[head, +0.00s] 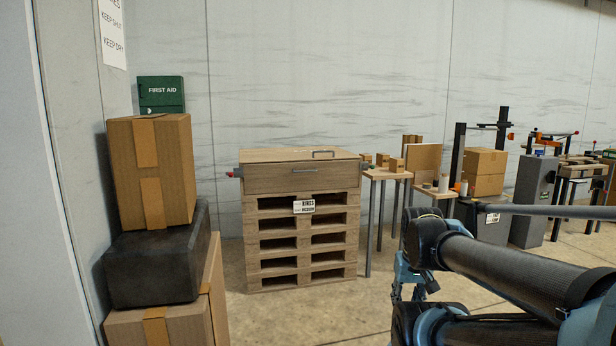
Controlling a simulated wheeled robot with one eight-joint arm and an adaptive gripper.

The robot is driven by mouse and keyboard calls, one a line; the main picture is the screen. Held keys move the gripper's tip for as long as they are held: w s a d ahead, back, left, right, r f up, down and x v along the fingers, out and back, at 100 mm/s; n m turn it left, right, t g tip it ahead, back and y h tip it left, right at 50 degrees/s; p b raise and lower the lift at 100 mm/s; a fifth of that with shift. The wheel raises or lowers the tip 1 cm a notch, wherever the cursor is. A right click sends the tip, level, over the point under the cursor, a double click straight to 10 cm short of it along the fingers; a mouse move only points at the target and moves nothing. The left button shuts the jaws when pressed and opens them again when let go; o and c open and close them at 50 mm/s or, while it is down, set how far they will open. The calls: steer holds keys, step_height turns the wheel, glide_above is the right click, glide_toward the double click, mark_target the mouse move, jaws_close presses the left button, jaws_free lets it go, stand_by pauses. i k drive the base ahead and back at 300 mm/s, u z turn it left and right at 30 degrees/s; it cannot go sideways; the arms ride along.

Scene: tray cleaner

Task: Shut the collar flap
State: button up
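A wooden collar (268,181) sits on top of a stack of pallets (300,262) left of the middle in the head view. I cannot tell whether the flap is fully closed. My gripper (410,290) hangs at the lower right, nearer to me and apart from the collar. Its fingers are small and partly hidden by my arm, so their opening is unclear.
Cardboard boxes (178,190) and a black crate (150,265) are stacked at the left. A small table (384,173) with wooden blocks stands right of the pallets. Benches and grey cabinets (533,195) line the right. The floor (310,312) before the pallets is clear.

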mark_target(282, 177)
steer(key=i, duration=1)
